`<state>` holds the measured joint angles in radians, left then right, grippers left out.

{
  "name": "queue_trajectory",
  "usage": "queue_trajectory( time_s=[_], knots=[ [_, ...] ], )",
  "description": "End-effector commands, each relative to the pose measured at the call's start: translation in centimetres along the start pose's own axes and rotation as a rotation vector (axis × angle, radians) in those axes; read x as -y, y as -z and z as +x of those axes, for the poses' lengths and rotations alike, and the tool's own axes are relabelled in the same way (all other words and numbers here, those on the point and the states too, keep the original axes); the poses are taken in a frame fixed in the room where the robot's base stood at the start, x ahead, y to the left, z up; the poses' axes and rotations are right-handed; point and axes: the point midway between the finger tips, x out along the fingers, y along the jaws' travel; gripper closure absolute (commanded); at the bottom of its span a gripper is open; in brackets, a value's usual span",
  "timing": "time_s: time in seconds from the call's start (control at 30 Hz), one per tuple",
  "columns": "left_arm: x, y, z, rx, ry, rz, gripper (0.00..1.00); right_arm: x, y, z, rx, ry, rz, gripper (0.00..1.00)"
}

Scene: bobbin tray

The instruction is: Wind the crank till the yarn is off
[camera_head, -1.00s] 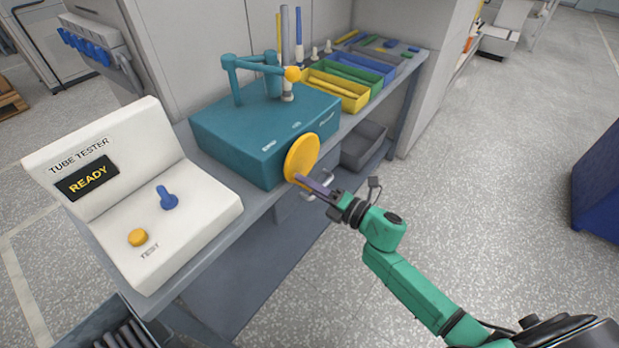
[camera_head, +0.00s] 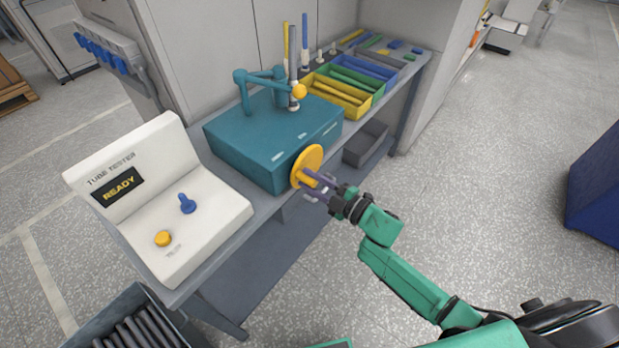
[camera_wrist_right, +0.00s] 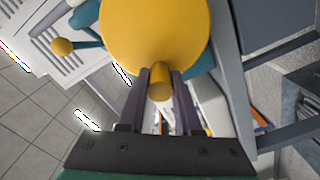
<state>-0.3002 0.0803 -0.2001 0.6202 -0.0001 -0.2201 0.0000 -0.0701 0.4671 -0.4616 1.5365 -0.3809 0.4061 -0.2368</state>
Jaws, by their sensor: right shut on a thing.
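The crank is a yellow disc (camera_head: 307,163) on the front of the teal winder box (camera_head: 262,140); it also shows in the right wrist view (camera_wrist_right: 155,30). A short yellow knob (camera_wrist_right: 160,84) sticks out from the disc. My right gripper (camera_head: 318,185) is at the disc, its dark purple fingers on both sides of the knob and shut on it. A grey tube (camera_head: 294,68) stands upright on the winder, beside a teal arm with a yellow ball (camera_head: 299,91). I cannot make out yarn on the tube. My left gripper is out of view.
A white tube tester (camera_head: 175,215) reading READY stands left of the winder. Yellow (camera_head: 340,98), green and blue trays sit behind it. A bin of dark tubes (camera_head: 130,305) is at the lower left. Open floor lies to the right.

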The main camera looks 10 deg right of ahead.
Motion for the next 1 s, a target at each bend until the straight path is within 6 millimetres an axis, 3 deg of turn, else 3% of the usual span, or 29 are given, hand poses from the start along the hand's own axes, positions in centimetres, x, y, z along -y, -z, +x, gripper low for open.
queue_trajectory(
  time_s=[0.1,0.43,1.0],
  knots=[
    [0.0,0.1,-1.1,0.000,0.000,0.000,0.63,-0.8,0.2,0.0,0.000,-0.001,0.086,1.00],
    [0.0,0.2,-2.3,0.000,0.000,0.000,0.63,-1.5,0.1,0.0,-0.001,-0.001,0.255,1.00],
    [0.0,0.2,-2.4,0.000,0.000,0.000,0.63,-1.6,0.0,0.0,0.000,-0.002,0.297,1.00]
  ],
)
